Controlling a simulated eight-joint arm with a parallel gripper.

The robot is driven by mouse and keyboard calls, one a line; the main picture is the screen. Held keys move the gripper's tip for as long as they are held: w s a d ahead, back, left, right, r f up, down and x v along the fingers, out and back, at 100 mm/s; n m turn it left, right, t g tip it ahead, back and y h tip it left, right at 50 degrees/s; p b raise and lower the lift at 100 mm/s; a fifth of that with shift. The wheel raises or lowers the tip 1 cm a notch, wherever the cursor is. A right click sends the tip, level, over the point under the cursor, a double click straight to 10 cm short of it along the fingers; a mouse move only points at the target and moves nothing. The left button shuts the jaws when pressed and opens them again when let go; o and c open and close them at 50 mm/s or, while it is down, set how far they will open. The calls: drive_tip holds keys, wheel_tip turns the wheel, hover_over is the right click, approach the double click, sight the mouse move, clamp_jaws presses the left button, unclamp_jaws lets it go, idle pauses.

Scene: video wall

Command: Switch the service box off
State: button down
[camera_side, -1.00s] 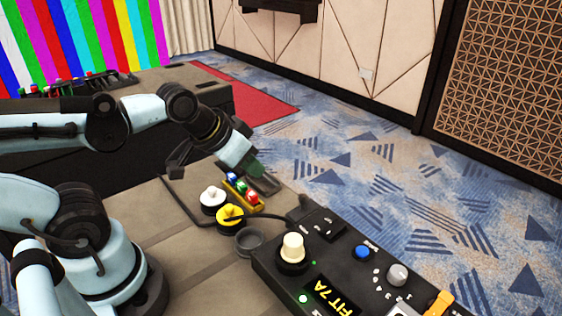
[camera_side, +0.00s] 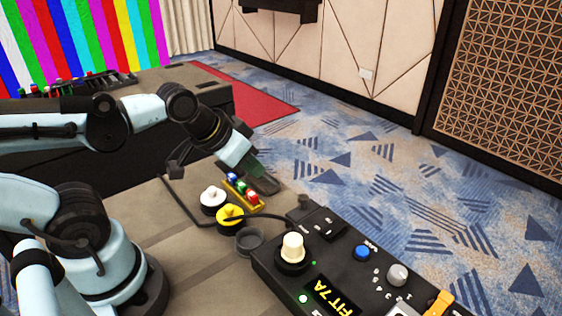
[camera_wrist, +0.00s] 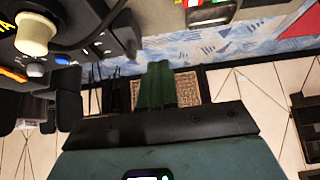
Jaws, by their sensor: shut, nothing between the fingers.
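The service box (camera_side: 270,268) is a black panel at the lower right of the side view, partly cut off by the frame. It carries a cream knob (camera_side: 292,247), a black switch (camera_side: 323,226), a blue button (camera_side: 362,252), a grey knob (camera_side: 397,275) and an orange part (camera_side: 440,302). Small green lights glow on it. Its cream knob also shows at the upper left of the wrist view (camera_wrist: 34,34). My gripper (camera_side: 266,184) is shut and empty, beyond the box's far left end and apart from it. Its green fingers (camera_wrist: 160,84) are together in the wrist view.
A yellow rack (camera_side: 243,196) with coloured connectors stands close to my gripper. A white round piece (camera_side: 212,197), a yellow round piece (camera_side: 230,214) and a dark ring (camera_side: 249,239) lie on the tabletop (camera_side: 190,255) beside the box. A dark cable runs among them.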

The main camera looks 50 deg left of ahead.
idle(0.6)
wheel_tip(320, 180, up, 2)
drive_tip(key=m+t+h, duration=0.3)
drive_tip(key=m+h, duration=0.1)
drive_tip(key=m, duration=1)
hover_over(333, 228)
drive_tip(key=s, duration=0.2)
drive_tip(key=shift+w+r, duration=0.2)
drive_tip(key=shift+w, duration=0.05)
drive_tip(key=shift+w+f, duration=0.25)
drive_tip(key=shift+f, duration=1.2)
drive_tip(key=shift+w+f, duration=0.2)
drive_tip(key=shift+f, duration=1.25)
drive_tip(key=shift+w+f, duration=0.25)
drive_tip(key=shift+f, duration=1.2)
drive_tip(key=shift+f, duration=0.1)
drive_tip(key=shift+f, duration=0.3)
